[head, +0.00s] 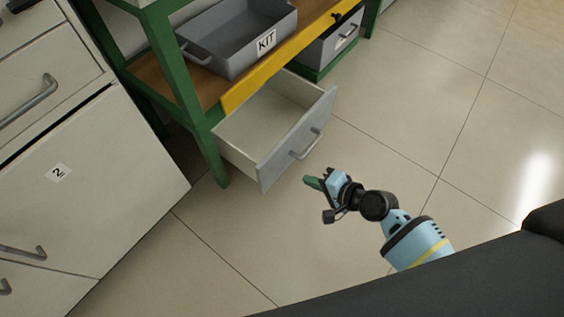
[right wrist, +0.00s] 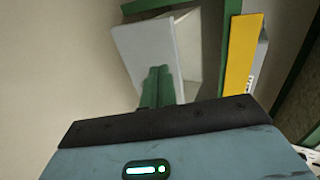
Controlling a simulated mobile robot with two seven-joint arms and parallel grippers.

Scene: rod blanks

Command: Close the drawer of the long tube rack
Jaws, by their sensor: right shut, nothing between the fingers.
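The drawer (head: 296,148) stands pulled out from under the wooden shelf of the green-framed rack (head: 165,62). It has a grey front with a bar handle (head: 306,146), and its visible inside looks empty. My right gripper (head: 308,180) is shut and empty, in front of the drawer's front and a little below the handle in the head view, apart from it. In the right wrist view the shut green fingers (right wrist: 157,87) point toward the drawer front (right wrist: 140,52). My left gripper is not in view.
A grey bin labelled KIT (head: 240,42) sits on the shelf behind a yellow edge strip (head: 285,58). A white cabinet (head: 90,190) marked 2 is at the left. The tiled floor (head: 420,90) at right is clear.

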